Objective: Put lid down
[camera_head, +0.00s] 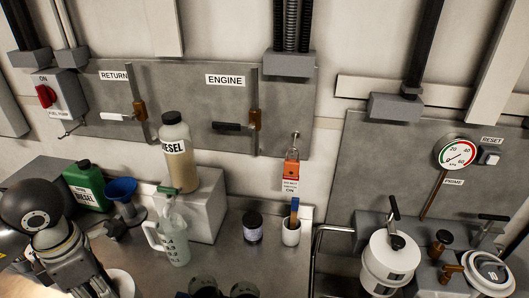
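My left arm comes in from the left, its hand (85,284) pointing down at the lower left edge. The fingertips cannot be made out. A white round object (121,284) lies just right of that hand, cut off by the frame. I cannot tell whether it is the lid or whether the hand touches it. A white filter housing (390,268) with a black T-handle on top stands at the right. A second white round housing (490,272) with a clamp-like handle is at the far right. No separate lid can be identified surely. My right gripper is not seen.
On the bench are a green can (87,188), blue funnel (120,187), clear jug (171,238), dark jar (252,228) and white cup (291,233). A diesel bottle (176,150) stands on a grey block (205,208). A metal rail (317,250) rises left of the housings.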

